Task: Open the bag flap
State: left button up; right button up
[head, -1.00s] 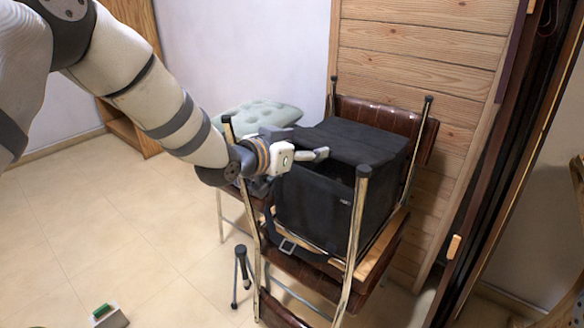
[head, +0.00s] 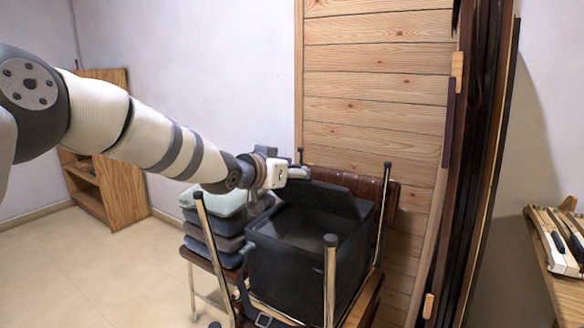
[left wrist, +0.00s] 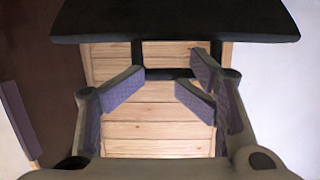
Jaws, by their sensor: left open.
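The black fabric bag (head: 296,262) stands on a brown chair between its metal legs. Its black flap (head: 326,198) is raised and slants up from the far side, so the dark inside shows. My left gripper (head: 300,172) is at the flap's upper left edge. In the left wrist view a dark panel, which looks like the flap (left wrist: 175,20), crosses the top of the picture, beyond the parted fingers of the left gripper (left wrist: 170,88). Nothing is between the fingers. Whether a finger touches the flap cannot be told. My right gripper is out of view.
Metal chair legs (head: 330,280) rise close around the bag. Stacked cushions (head: 212,228) sit left of it. A wooden panel wall (head: 375,90) stands behind. Piano keys (head: 560,240) show at the right edge. The floor at the left is clear.

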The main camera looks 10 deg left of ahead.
pick_arm(q)
jog(key=shift+o, duration=0.9)
jog(key=shift+w+a+f, duration=0.1)
jog(key=shift+w+a, duration=0.3)
jog(key=shift+a, duration=0.35)
jog(key=v, duration=1.2)
jog(key=shift+s, duration=0.15)
